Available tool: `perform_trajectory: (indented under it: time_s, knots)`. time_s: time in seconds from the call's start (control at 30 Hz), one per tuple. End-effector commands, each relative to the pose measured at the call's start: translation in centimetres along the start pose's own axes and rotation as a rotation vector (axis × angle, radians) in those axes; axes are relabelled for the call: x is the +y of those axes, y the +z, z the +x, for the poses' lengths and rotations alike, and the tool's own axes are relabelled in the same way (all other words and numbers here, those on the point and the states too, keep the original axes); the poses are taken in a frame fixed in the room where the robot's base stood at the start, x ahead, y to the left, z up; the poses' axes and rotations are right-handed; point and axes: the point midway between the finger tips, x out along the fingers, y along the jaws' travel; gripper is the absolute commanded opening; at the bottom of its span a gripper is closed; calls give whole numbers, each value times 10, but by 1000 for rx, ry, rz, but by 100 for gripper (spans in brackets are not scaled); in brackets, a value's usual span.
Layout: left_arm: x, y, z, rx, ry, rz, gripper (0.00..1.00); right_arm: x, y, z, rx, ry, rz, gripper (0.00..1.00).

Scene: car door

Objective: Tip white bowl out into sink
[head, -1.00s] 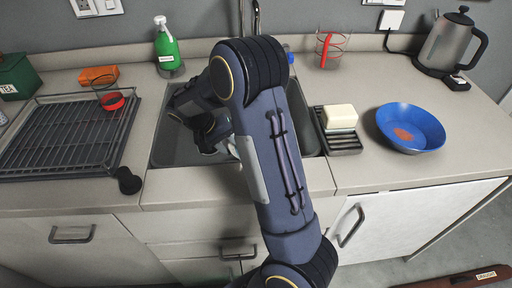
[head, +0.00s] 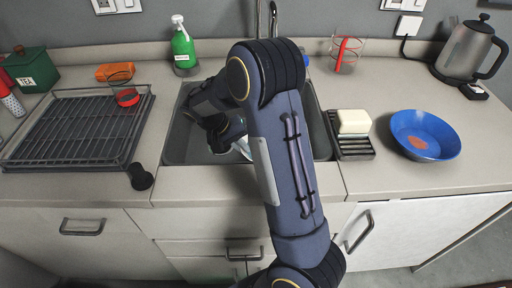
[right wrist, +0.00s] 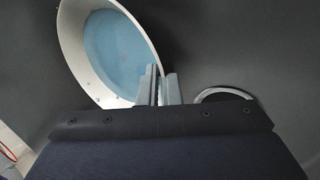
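The white bowl (right wrist: 69,50) shows in the right wrist view, down in the sink, with a pale blue inside. I cannot tell whether the blue is liquid or the bowl's lining. My right gripper (right wrist: 160,82) is shut on the bowl's rim, one finger on each side of the wall. In the head view my right arm reaches into the grey sink (head: 178,146) and hides most of the bowl; only a small white piece (head: 243,148) shows by the gripper. The bowl's exact tilt is unclear. My left gripper is not in view.
A round drain (right wrist: 222,95) lies right of the bowl. A dish rack (head: 75,130) and a dark cup-like object (head: 141,178) are left of the sink. A soap rack (head: 352,148) and blue bowl (head: 424,134) are right. A faucet (head: 267,18) and green bottle (head: 183,48) stand behind.

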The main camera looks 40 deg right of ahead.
Motion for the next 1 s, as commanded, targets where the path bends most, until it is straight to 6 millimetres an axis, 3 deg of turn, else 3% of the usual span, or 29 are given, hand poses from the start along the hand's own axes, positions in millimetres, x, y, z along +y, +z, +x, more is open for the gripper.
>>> perform_trajectory:
  time_s: [0.53, 1.0]
  knots:
    - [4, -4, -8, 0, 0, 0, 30, 44, -1, -76, 4, -1, 2, 0]
    - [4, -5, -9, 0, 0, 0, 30, 51, 0, -86, 1, 1, 1, 0]
